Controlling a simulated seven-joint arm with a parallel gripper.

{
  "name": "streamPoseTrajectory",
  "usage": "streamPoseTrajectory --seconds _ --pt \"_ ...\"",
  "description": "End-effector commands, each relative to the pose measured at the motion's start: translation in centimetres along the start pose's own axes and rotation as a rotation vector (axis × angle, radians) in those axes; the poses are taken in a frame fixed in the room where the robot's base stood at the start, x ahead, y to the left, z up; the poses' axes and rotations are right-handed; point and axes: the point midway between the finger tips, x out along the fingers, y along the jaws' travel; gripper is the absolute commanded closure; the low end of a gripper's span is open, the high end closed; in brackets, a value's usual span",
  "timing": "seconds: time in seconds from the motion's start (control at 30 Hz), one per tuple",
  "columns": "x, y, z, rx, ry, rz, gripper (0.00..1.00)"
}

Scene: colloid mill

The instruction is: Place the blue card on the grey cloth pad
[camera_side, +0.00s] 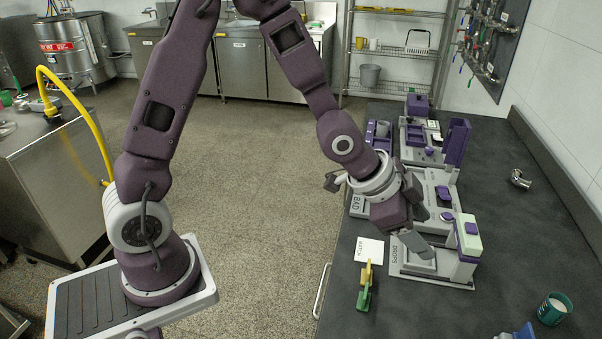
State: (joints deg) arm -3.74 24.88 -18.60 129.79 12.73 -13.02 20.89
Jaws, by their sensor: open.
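My gripper (418,232) points down over the grey station labelled DROPS on the dark worktop. Its fingers are apart, and I see nothing held between them. I cannot make out a blue card for certain. A blue object (518,332) at the bottom edge is cut off by the frame, and I cannot tell what it is. I cannot pick out a grey cloth pad. The arm and gripper hide part of the stations behind them.
The DROPS station (437,275) carries a purple and pale green block (469,236). A white label card (369,249) and yellow and green clips (365,285) lie to its left. A green cup (553,309) and a metal fitting (520,179) stand right. The worktop between is clear.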

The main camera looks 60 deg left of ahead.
Motion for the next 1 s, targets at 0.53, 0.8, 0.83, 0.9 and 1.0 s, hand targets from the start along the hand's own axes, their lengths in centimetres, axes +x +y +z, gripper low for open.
streamPoseTrajectory --seconds 0.53,0.8,0.83,0.9,1.0 --pt "-28.1 5.0 12.4 -0.698 -0.251 -0.232 0.38" --pt "-28.2 5.1 12.6 -0.701 -0.254 -0.231 0.38" --pt "-28.2 5.1 12.6 -0.701 -0.254 -0.231 0.38" --pt "-28.2 5.1 12.5 -0.7 -0.254 -0.231 0.38" --pt "-28.2 5.1 12.5 -0.7 -0.254 -0.231 0.38"
